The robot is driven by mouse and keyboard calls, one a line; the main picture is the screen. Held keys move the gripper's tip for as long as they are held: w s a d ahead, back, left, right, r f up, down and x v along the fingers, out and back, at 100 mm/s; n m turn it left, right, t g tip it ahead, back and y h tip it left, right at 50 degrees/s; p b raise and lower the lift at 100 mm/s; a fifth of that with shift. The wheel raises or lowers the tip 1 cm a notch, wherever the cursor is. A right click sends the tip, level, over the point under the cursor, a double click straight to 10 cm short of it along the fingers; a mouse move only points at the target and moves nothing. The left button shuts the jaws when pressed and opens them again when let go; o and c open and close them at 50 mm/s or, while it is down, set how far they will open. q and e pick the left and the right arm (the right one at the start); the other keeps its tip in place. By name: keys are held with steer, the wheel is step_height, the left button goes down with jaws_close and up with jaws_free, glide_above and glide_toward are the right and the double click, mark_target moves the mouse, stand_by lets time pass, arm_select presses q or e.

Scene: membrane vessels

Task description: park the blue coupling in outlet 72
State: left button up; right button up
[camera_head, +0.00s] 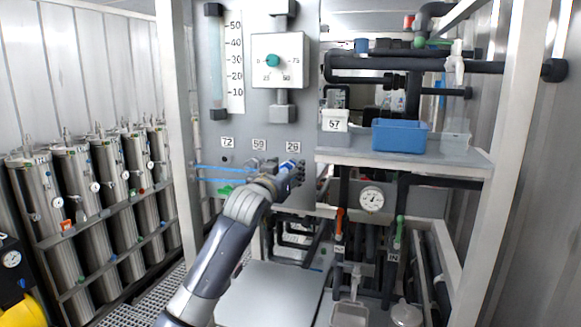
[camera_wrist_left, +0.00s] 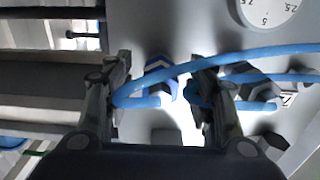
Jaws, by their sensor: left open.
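The panel carries three number plates in a row, 72 (camera_head: 227,142), 59 (camera_head: 259,145) and one that looks like 28 (camera_head: 293,146). Outlet 72 (camera_head: 226,158) is a small fitting under the left plate, with no coupling visible on it. The blue coupling (camera_head: 288,165) is at the right-hand outlet, partly hidden by my left gripper (camera_head: 297,174). In the left wrist view the blue coupling (camera_wrist_left: 160,78) lies between the two spread fingers of my left gripper (camera_wrist_left: 162,80), which is open around it. Contact cannot be told. My right gripper is out of view.
A blue hose (camera_head: 220,168) runs from the left across the panel; it crosses the fingers in the wrist view (camera_wrist_left: 240,57). A shelf (camera_head: 345,157) with a blue bin (camera_head: 399,135) and white box 57 (camera_head: 335,120) juts out right of the gripper. Steel vessels (camera_head: 90,190) stand left.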

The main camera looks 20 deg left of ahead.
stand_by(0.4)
arm_select(q)
jaws_close()
steer(key=shift+s, duration=0.1)
steer(key=shift+f, duration=0.2)
steer(key=shift+s, duration=0.35)
steer(key=shift+s+r+p, duration=0.15)
steer(key=shift+s+p, duration=0.2)
steer(key=shift+s, duration=0.7)
steer(key=shift+s, duration=0.1)
